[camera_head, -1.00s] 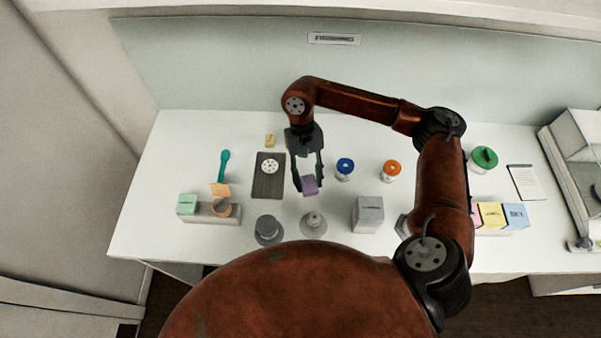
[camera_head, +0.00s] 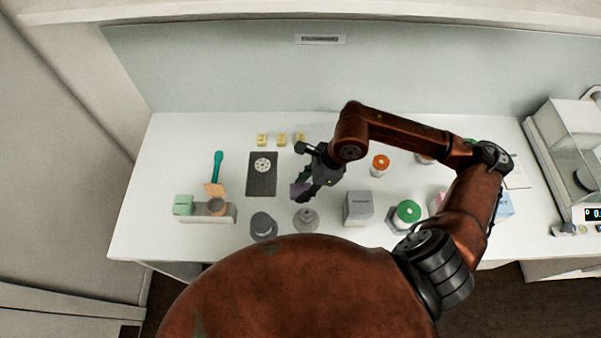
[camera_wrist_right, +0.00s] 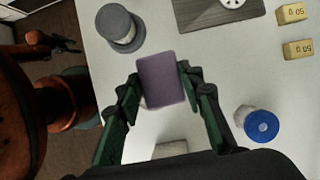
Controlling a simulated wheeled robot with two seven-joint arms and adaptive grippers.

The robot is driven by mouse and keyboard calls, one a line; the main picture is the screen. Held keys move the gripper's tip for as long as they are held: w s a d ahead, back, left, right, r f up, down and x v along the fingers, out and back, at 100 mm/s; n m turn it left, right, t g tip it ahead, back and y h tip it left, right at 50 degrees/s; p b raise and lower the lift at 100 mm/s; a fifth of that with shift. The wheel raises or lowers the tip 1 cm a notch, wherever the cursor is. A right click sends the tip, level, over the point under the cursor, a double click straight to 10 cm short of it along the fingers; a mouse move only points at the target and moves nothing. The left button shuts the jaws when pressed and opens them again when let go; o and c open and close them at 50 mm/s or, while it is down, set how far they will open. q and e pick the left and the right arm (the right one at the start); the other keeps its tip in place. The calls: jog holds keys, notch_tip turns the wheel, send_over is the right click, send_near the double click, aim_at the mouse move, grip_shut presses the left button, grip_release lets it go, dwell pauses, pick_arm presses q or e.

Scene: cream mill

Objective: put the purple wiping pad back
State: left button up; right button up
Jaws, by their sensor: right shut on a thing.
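The purple wiping pad (camera_head: 297,190) is a small flat block held between the fingertips of my right gripper (camera_head: 305,188). The right wrist view shows the pad (camera_wrist_right: 163,80) face-on, with a green-and-black finger on each side of it. The right gripper is shut on it and tilted in the head view, near a grey round-based stand (camera_head: 306,219). In the right wrist view the pad covers the place where that stand is. A dark clawed shape (camera_wrist_right: 50,42) at the left of that view looks like my left gripper; its opening is unclear.
Left of the pad are a dark board (camera_head: 262,178), a grey cylinder (camera_head: 263,227) and a holder (camera_head: 190,217) with a green block. Right are a grey cube (camera_head: 358,207) and a green-lidded jar (camera_head: 408,212). A blue-lidded jar (camera_wrist_right: 262,126) is close to the right finger.

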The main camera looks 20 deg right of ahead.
jog(key=w+d+f+p, duration=0.2)
jog(key=w+d+f, duration=0.15)
jog(key=w, duration=0.45)
send_over(298, 174)
jog(key=s+d, duration=0.1)
jog(key=f, duration=0.5)
jog(key=shift+s+f+p, duration=0.1)
jog(key=shift+s+p, duration=0.1)
jog(key=shift+p, duration=0.1)
jog(key=shift+w+d+f, duration=0.1)
jog(key=shift+w+f, duration=0.2)
jog(key=shift+f, duration=0.1)
jog(key=shift+w+d+f, duration=0.1)
jog(key=shift+w+f, duration=0.05)
jog(key=shift+f, duration=0.1)
notch_tip(298, 174, down, 3)
jog(key=shift+r+p, duration=0.1)
jog(key=shift+p, duration=0.55)
pick_arm(q)
jog(key=r, duration=0.1)
jog(key=w+r, duration=0.2)
jog(key=r, duration=0.1)
jog(key=shift+a, duration=0.1)
pick_arm(e)
jog(key=shift+f, duration=0.3)
pick_arm(q)
jog(key=shift+w+f, duration=0.1)
pick_arm(e)
jog(key=o, duration=1)
jog(key=shift+r, duration=0.1)
